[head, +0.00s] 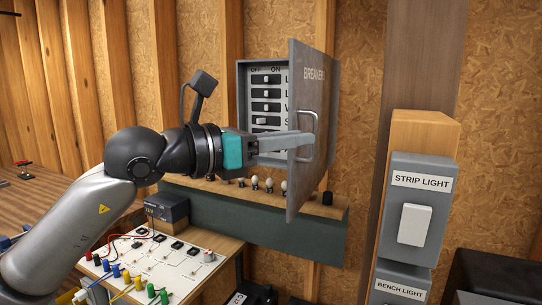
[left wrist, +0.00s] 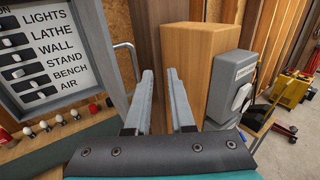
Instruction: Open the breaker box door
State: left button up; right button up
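The grey breaker box (head: 243,90) hangs on the wall. Its door (head: 312,85), lettered BREAKERS, stands swung out, with its hinge side at the right. Labelled switches show inside, also in the left wrist view. The door's bar handle (head: 315,125) is on its outer face. My left gripper (head: 308,142) reaches across the door's free edge beside the handle. In the left wrist view my left gripper (left wrist: 161,72) has its fingers apart with nothing between them. The handle (left wrist: 130,60) there is left of both fingers. Contact with the door is unclear. My right gripper is not in view.
A wooden post (head: 415,130) with the strip light switch (head: 413,222) and bench light switch (head: 402,285) stands at right. A shelf with small bulbs (head: 268,185) runs below the box. A bench panel with coloured terminals (head: 160,265) is at lower left.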

pick_arm(q)
jog(key=s+a+b, duration=0.2)
jog(key=s+b, duration=0.1)
jog(key=s, duration=0.4)
jog(key=shift+a, duration=0.25)
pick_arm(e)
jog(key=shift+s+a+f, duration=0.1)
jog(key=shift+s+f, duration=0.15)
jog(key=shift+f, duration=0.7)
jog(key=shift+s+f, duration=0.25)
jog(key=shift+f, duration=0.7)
pick_arm(q)
jog(key=shift+b, duration=0.4)
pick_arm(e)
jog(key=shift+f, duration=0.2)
pick_arm(q)
jog(key=shift+s+a, duration=0.1)
jog(key=b+v, duration=0.5)
jog(key=v, duration=1)
jog(key=shift+b, duration=0.35)
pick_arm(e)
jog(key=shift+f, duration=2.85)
